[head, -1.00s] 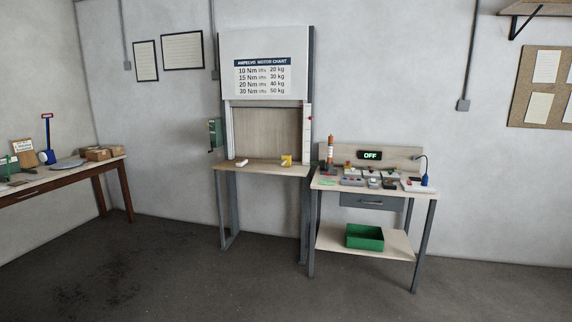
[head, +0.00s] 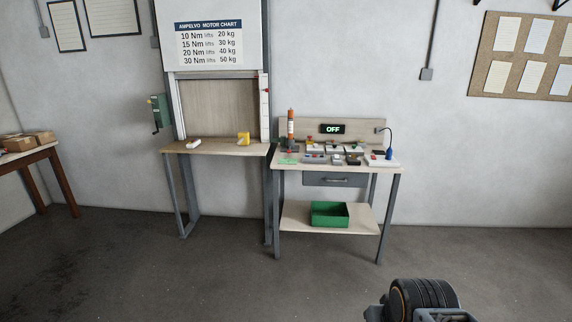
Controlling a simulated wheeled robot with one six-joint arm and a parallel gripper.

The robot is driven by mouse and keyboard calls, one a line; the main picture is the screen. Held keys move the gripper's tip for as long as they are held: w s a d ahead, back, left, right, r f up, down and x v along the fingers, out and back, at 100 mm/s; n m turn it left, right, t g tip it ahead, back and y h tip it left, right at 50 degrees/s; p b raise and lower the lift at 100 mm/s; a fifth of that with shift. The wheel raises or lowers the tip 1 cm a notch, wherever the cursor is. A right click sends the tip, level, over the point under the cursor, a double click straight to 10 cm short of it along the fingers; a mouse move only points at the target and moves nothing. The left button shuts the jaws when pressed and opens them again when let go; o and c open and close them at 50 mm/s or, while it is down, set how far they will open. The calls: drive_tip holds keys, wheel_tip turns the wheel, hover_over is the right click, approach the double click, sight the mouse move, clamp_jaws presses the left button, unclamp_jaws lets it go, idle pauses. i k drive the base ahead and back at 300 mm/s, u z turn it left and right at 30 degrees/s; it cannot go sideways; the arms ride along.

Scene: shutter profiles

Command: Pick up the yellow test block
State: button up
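A small yellow block (head: 243,138) sits on the wooden top of the shutter stand (head: 222,149), near its right side, below the shutter frame. A pale mark or label shows on its face, too small to read. My gripper's fingers do not show clearly. A dark ribbed round part with grey metal beside it (head: 424,297), likely part of my arm, is at the bottom right, well apart from the block and nearer to me.
A white object (head: 194,143) lies left of the block. The workbench (head: 384,166) to the right carries several devices, an OFF sign (head: 333,129) and a green bin (head: 330,214) on its lower shelf. Boxes (head: 20,142) sit on a left table. The floor ahead is clear.

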sight(243, 136)
drive_tip(key=u, duration=0.3)
drive_tip(key=i, duration=2.2)
drive_tip(key=u, duration=0.85)
drive_tip(key=i, duration=2.5)
drive_tip(key=u, duration=0.65)
drive_tip(key=i, duration=0.5)
drive_tip(key=z, duration=0.05)
